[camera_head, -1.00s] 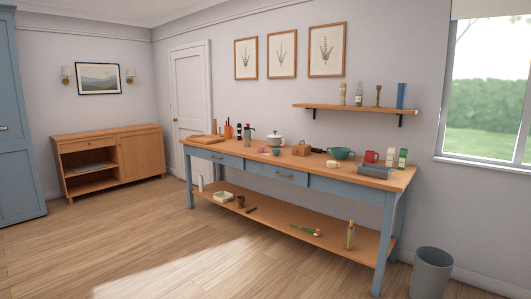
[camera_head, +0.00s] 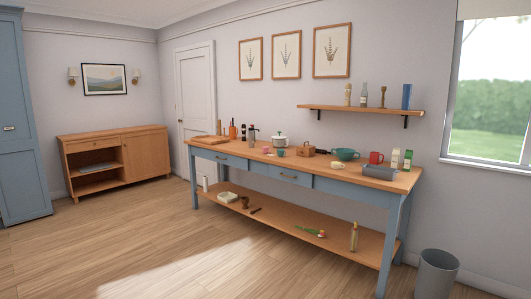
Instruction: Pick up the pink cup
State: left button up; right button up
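A small pink item (camera_head: 266,150), which may be the pink cup, sits on the long wooden-topped table (camera_head: 225,152), left of its middle. It is too small to make out a handle or its exact shape. A small teal cup (camera_head: 280,153) stands just to its right. A red mug (camera_head: 376,158) stands farther right on the same table. Neither of my grippers shows in the head view.
The table also holds a white lidded pot (camera_head: 280,140), a teal bowl (camera_head: 345,154) and a grey tin (camera_head: 380,173). Its lower shelf (camera_head: 285,226) carries several small items. A grey bin (camera_head: 436,273) stands at the right. The floor (camera_head: 130,245) in front is clear.

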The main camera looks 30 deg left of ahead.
aim_at(264, 149)
jog(key=i+j+u, duration=0.6)
jog(key=i+u, duration=0.6)
jog(key=i, duration=3.2)
